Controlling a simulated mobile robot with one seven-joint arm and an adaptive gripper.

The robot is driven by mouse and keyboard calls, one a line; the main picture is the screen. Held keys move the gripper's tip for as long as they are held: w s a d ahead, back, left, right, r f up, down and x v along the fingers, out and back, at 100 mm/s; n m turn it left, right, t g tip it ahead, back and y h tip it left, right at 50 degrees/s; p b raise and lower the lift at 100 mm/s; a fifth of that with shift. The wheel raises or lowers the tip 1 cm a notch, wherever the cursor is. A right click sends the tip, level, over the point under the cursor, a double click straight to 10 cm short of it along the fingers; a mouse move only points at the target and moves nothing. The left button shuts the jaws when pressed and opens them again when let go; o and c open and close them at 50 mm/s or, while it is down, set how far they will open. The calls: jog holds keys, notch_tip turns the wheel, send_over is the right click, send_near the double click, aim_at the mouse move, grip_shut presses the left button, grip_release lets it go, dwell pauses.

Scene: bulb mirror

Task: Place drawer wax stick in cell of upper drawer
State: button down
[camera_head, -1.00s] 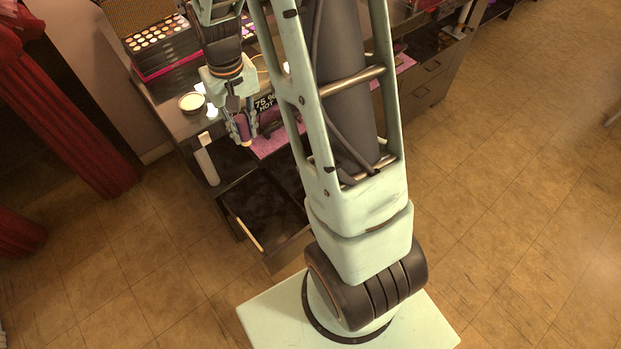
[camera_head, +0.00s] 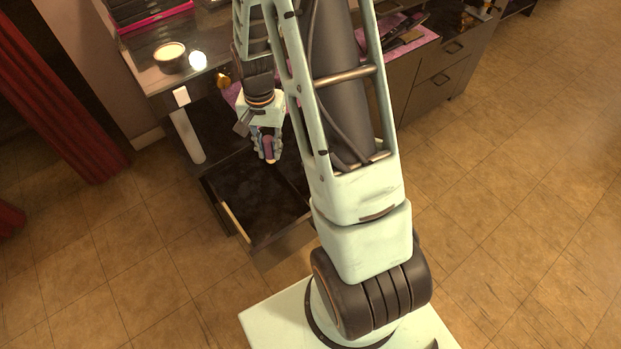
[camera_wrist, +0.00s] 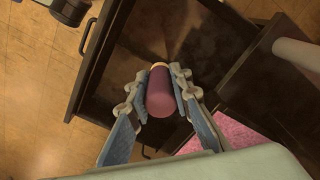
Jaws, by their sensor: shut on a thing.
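My gripper (camera_head: 268,158) is shut on the wax stick (camera_head: 267,146), a short maroon cylinder with a pale tan end. In the wrist view the stick (camera_wrist: 160,98) sits between the two fingers (camera_wrist: 160,76), with its pale end pointing away from the camera. The open drawer (camera_head: 236,221) is a dark box with a pale strip along its left edge in the head view. The stick is over or near the drawer's back part; its exact height is unclear. In the wrist view the drawer (camera_wrist: 84,82) lies beyond the stick. I cannot make out separate cells in its dark inside.
A white cylinder (camera_head: 187,135) is left of the gripper, beside the drawer. A round jar (camera_head: 170,57) and a small bright light (camera_head: 197,61) are on the counter behind. Closed drawers (camera_head: 433,85) are right of my arm. The floor (camera_head: 120,260) is clear at front left.

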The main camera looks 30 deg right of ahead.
notch_tip(320, 180, down, 17)
jog(key=d+m+b, duration=0.2)
jog(key=m+b, duration=0.3)
jog(key=b, duration=0.6)
jog(key=d+f+b, duration=0.1)
jog(key=d+f, duration=0.2)
jog(key=d, duration=0.1)
jog(key=w+d+f+b, duration=0.1)
jog(key=d+f, duration=0.2)
jog(key=d, duration=0.2)
jog(key=d+f+b, duration=0.1)
jog(key=d+f, duration=0.2)
jog(key=d, duration=0.1)
jog(key=shift+w+d+f+b, duration=0.25)
jog(key=shift+f+b, duration=0.05)
jog(key=shift+d+f, duration=0.15)
jog(key=shift+f, duration=0.05)
jog(key=shift+w+d+f+b, duration=0.15)
jog(key=shift+f+b, duration=0.4)
jog(key=shift+f, duration=1.2)
